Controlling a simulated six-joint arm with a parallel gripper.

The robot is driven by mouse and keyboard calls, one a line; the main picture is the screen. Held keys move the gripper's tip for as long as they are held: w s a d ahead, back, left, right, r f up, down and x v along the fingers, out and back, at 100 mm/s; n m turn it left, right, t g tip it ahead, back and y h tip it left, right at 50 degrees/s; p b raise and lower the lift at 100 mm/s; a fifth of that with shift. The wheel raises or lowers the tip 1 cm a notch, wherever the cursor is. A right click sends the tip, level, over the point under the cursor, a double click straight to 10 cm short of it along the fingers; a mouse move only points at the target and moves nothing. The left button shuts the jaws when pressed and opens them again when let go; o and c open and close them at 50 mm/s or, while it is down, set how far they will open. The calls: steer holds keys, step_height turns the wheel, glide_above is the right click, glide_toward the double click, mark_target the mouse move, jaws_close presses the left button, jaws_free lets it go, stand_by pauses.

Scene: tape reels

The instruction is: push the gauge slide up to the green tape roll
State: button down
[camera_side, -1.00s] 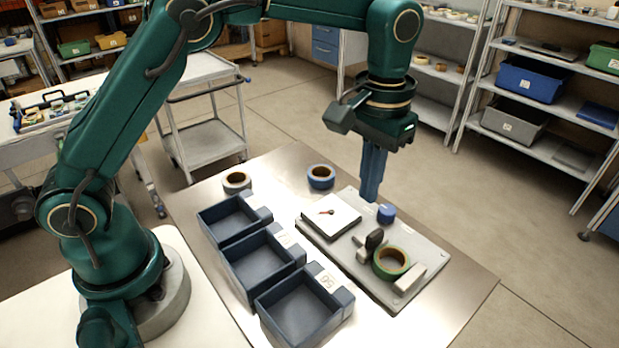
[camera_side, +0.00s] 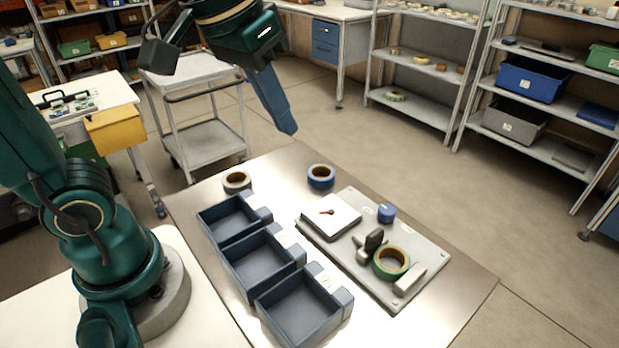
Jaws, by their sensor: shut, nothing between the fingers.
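The green tape roll (camera_side: 391,263) lies flat on the grey gauge plate (camera_side: 345,262), with its brown core showing. The gauge slide (camera_side: 371,244), a small light piece with a black knob, stands at the roll's upper left. Slide and roll look very close; I cannot tell whether they touch. A pale block (camera_side: 410,279) sits at the roll's lower right. My gripper (camera_side: 287,131) is shut and empty, its blue fingers tilted, raised up and left, well away from slide and roll.
A white-topped box with a red mark (camera_side: 331,213) and a blue round piece (camera_side: 386,213) are on or beside the plate. A blue roll (camera_side: 320,176) and a tan roll (camera_side: 236,181) lie behind. Dark blue bins (camera_side: 262,262) line the left.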

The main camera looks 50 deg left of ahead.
steer(key=s+a+f+m+t, duration=0.1)
steer(key=s+a+f, duration=0.1)
steer(key=s+f, duration=0.4)
steer(key=shift+s+f, duration=0.2)
steer(key=shift+s, duration=0.5)
stand_by(0.6)
